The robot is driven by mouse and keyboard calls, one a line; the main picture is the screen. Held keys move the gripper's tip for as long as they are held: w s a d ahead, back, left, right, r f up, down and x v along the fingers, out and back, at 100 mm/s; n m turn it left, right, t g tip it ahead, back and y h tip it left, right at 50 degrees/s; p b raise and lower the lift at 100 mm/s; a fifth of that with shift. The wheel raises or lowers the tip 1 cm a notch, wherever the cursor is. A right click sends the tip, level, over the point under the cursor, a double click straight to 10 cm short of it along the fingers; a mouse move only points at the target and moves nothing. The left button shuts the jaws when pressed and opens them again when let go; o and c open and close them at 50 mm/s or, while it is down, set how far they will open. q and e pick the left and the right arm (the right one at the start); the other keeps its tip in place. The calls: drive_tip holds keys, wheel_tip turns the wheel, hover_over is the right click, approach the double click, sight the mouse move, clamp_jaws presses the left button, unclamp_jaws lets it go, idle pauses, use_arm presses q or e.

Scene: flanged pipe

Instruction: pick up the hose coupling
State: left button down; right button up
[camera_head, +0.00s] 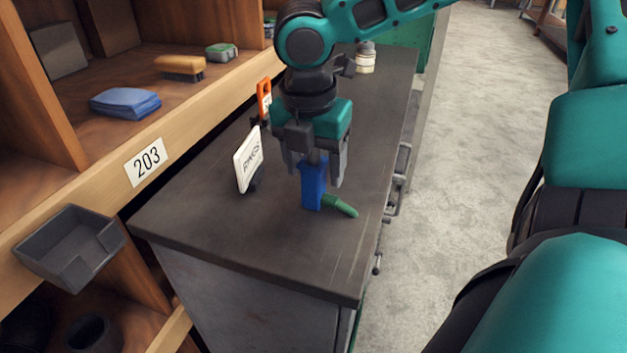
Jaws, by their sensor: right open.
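My right gripper (316,170) points down over the dark worktop (210,215), its fingers open and apart. I cannot tell for sure which of these is the hose coupling. The fingers partly cover the blue piece's upper end, and contact cannot be made out. My left gripper is not in view.
A white sign (248,160) stands close left of the gripper, with an orange item (264,98) behind it. A small jar (365,59) stands at the back. The front worktop is clear.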

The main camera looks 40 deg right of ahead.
drive_tip(key=shift+r, duration=0.1)
clamp_jaws()
idle(0.4)
